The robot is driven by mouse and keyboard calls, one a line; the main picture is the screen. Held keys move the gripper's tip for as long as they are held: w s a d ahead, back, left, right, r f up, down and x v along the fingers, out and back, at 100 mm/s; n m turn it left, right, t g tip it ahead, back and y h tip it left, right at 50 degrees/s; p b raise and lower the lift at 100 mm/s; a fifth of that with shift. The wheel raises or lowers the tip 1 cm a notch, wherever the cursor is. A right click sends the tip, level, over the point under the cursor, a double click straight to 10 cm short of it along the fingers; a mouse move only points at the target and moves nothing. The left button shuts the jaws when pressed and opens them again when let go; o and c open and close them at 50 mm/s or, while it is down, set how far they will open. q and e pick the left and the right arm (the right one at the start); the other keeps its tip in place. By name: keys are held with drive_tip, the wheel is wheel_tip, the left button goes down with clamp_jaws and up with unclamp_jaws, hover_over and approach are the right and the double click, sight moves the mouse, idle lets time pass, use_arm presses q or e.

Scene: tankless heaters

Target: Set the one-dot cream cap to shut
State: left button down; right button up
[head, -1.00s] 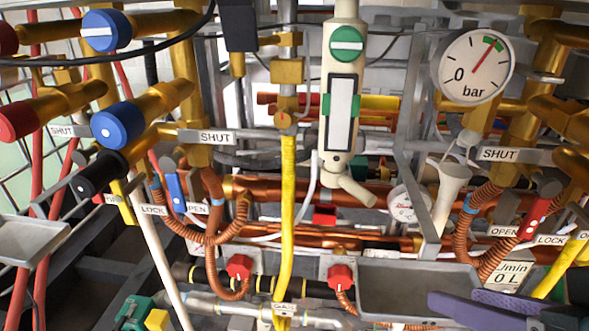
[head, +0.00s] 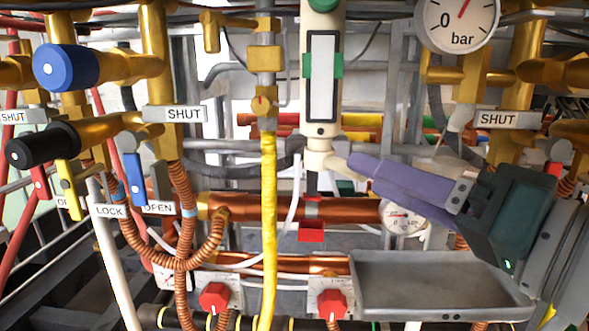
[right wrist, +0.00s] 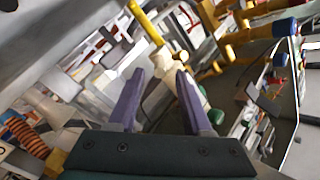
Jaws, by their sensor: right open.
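A cream upright body (head: 320,132) with a green-framed window stands at the centre of the head view. It has a small dark dot low on its front, and a cream elbow (head: 335,160) projects from its foot to the right. I cannot make out for sure which cream part is the one-dot cap. My right gripper (head: 362,176), with purple fingers, is open, its tips close to the elbow; I cannot tell whether they touch. In the right wrist view a cream part (right wrist: 162,65) shows between and beyond the open fingers. My left gripper is not in view.
A SHUT plate (head: 498,119) is at the right, another (head: 175,114) left of centre. A grey tray (head: 440,280) lies below my gripper. A yellow hose (head: 268,210), copper pipes (head: 300,207) and a gauge (head: 458,22) crowd the space. Red knobs (head: 214,298) sit low.

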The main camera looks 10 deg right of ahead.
sight(345, 168)
drive_tip(key=shift+x, duration=2.35)
clamp_jaws()
